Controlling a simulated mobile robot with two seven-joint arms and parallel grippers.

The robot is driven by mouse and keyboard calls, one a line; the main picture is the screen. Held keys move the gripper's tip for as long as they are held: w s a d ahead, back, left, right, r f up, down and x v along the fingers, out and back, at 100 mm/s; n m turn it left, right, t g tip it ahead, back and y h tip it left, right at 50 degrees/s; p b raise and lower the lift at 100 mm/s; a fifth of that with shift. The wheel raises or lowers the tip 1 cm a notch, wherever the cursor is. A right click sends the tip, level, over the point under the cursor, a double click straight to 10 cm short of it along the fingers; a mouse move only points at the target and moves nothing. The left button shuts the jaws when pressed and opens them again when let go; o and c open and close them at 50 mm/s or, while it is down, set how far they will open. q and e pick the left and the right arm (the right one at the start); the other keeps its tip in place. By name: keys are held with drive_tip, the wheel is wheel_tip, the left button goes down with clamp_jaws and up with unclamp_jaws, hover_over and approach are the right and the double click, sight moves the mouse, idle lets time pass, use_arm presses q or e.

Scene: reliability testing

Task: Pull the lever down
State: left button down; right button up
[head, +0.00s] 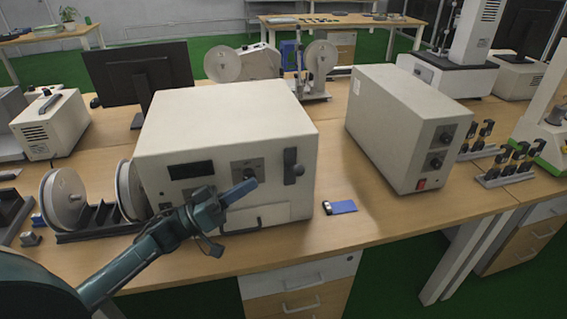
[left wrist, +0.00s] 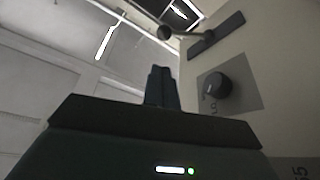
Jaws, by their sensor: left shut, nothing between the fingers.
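The lever (head: 298,171) sticks out of a dark upright plate at the right of the white box's (head: 225,120) front panel. In the left wrist view, the lever's round knob (left wrist: 165,32) shows near the top, beyond my fingers, standing out from its dark plate (left wrist: 220,32). My left gripper (head: 250,185) is in front of the panel, left of the lever and a little lower in the head view. Its fingers are shut and empty, apart from the lever; they also show in the left wrist view (left wrist: 161,86). My right gripper is in neither view.
A dark dial (left wrist: 214,86) lies beside my fingers on the panel. A second box (head: 405,125) stands to the right. A small blue item (head: 342,207) lies between the boxes. Reels (head: 64,199) stand at the left. The table front at centre right is clear.

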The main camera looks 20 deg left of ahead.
sight(295, 169)
use_arm(q)
drive_tip(key=p+x, duration=0.2)
drive_tip(key=x, duration=0.8)
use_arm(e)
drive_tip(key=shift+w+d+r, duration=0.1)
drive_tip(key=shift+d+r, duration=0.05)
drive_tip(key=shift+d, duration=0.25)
use_arm(q)
drive_tip(key=shift+f, duration=0.25)
